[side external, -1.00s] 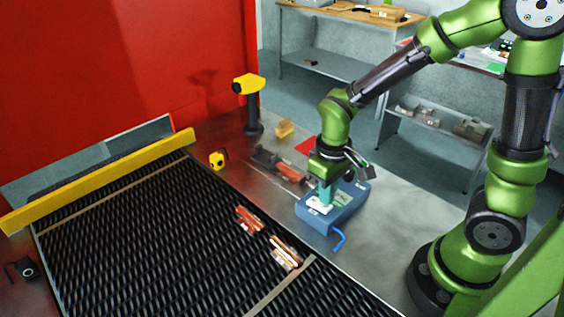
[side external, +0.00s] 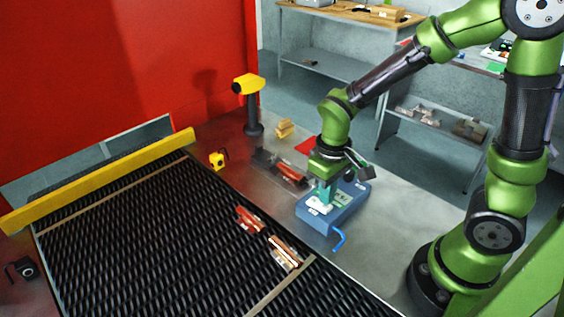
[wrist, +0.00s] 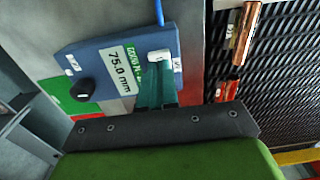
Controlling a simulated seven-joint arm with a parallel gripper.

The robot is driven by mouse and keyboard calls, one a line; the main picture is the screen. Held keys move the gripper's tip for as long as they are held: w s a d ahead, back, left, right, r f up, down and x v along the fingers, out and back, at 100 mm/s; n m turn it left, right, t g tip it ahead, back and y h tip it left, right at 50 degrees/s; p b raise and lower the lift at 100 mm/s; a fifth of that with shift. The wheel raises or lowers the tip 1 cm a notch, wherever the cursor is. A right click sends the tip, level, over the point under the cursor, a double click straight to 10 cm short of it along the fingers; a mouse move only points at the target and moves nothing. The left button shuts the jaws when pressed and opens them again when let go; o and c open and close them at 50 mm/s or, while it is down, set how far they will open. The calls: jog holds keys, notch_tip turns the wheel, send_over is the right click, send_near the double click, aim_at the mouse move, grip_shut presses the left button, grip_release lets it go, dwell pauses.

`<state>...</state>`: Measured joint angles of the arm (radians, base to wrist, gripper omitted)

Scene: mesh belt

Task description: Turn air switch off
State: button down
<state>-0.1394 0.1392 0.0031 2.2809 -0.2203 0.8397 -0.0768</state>
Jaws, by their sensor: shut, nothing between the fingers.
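The blue control box (side external: 345,212) stands on the metal table beside the belt. In the wrist view the box (wrist: 95,47) shows a display label reading 75.0 mm (wrist: 117,68), a black knob (wrist: 83,91) and a white switch (wrist: 160,56). My gripper (side external: 323,202) is shut and empty, pointing down at the white switch at the box's near end. In the wrist view its teal fingers (wrist: 158,80) meet the switch's edge and partly cover it; I cannot tell whether they touch it. The switch's position cannot be made out.
The black mesh belt (side external: 140,240) lies to the left with copper-coloured pieces (side external: 248,219) on it. A blue hose (side external: 340,238) leaves the box. A yellow scanner-like device (side external: 247,84) on a black post and small yellow items (side external: 217,160) stand behind.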

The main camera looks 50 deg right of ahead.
aim_at(326, 207)
jog(key=shift+f, duration=1)
dwell(0.5)
jog(key=shift+r, duration=3.55)
jog(key=shift+s+a+f, duration=0.1)
jog(key=shift+f, duration=0.05)
jog(key=s+r+m+t+y, duration=0.1)
jog(key=s+r+m+t, duration=0.1)
jog(key=r, duration=0.4)
jog(key=s+d+r+m+t+y, duration=0.1)
jog(key=s+r+m+t, duration=0.1)
jog(key=r+t, duration=0.3)
jog(key=shift+s+r, duration=0.6)
jog(key=shift+s, duration=0.15)
